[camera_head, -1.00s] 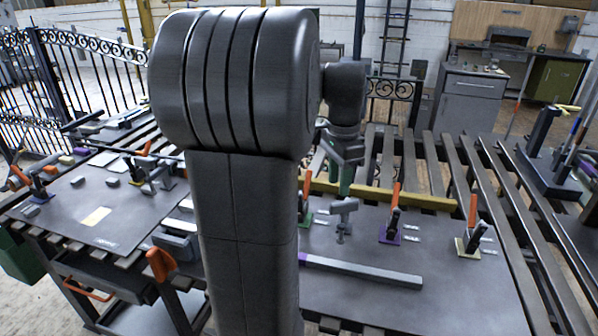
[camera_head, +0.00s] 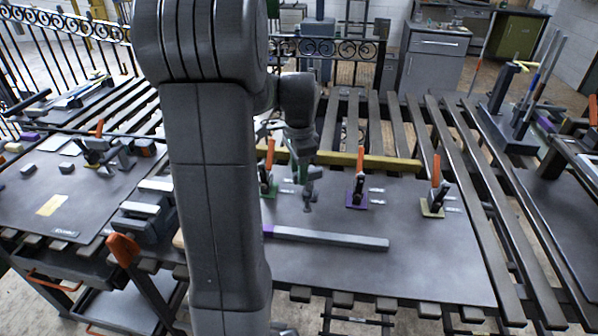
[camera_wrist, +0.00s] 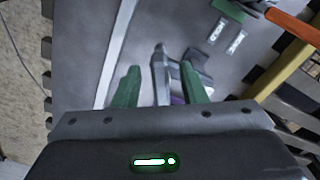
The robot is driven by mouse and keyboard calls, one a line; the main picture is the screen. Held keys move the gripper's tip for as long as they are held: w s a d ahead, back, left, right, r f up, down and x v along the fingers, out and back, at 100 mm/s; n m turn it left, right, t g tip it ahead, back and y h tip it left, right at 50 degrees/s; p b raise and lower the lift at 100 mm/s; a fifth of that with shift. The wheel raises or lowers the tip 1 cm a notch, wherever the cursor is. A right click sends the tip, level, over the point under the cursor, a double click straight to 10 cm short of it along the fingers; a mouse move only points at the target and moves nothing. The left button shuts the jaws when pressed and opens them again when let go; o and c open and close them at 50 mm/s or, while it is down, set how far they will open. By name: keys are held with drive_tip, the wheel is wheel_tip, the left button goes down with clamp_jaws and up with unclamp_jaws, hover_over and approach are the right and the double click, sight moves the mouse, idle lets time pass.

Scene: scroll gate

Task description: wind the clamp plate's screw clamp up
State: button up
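The clamp plate (camera_head: 420,275) is a dark flat plate on the slatted table. A small grey screw clamp (camera_head: 311,188) stands on it, between the green-based and purple-based toggle clamps. In the wrist view, the grey clamp (camera_wrist: 159,66) lies ahead of and between my gripper's green fingers. My gripper (camera_wrist: 160,84) is open and I see nothing held in it. In the head view my wrist hangs just above and behind the screw clamp; the fingertips are hard to make out there. I cannot tell whether they touch the clamp.
Orange-handled toggle clamps on purple (camera_head: 357,196) and yellow (camera_head: 434,203) bases stand to the right. A yellow bar (camera_head: 390,163) runs behind, and a grey bar (camera_head: 330,238) lies in front. Another plate (camera_head: 85,195) with clamps is at the left. The plate's front right is clear.

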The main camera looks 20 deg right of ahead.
drive_tip(key=shift+f, duration=0.65)
clamp_jaws()
